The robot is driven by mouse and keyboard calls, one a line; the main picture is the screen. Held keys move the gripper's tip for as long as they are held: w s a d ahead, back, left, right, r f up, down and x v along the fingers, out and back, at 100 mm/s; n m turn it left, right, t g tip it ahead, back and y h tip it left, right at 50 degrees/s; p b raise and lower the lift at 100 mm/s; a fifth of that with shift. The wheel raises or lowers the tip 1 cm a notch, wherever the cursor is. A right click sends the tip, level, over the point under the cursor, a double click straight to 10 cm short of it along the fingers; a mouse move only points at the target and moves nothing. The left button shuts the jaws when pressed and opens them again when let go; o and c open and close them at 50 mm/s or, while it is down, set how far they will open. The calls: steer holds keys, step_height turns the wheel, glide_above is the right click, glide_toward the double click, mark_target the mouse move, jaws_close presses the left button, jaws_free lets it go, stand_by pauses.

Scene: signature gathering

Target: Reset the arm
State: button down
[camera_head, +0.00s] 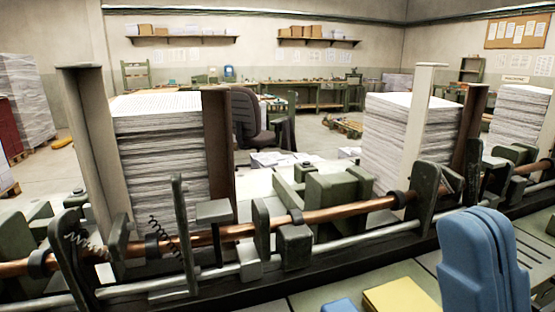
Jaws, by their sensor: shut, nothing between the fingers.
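My gripper does not show in this view. Blue rounded links of my arm (482,262) rise at the lower right, in front of the machine. The fingers and whatever is near them are out of sight.
A gathering machine with a copper-coloured rod (345,212) and green-grey brackets spans the foreground. Tall paper stacks (160,150) (398,140) stand between its upright plates. A yellow block (400,297) lies at the bottom edge. A chair (248,115) and workbenches stand behind.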

steer(key=s+d+f+m+g+h, duration=0.1)
steer(key=s+d+f+m+h, duration=0.15)
steer(key=f+m+h, duration=0.65)
steer(key=s+d+f+m+h, duration=0.25)
steer(key=f+m+h, duration=0.45)
steer(key=h, duration=0.4)
steer(key=s+d+f+n+g, duration=0.1)
steer(key=s+d+f+g, duration=0.5)
steer(key=s+f, duration=0.7)
steer(key=g, duration=0.2)
steer(key=shift+s+d+g, duration=0.2)
steer(key=shift+g, duration=0.1)
steer(key=shift+f, duration=0.1)
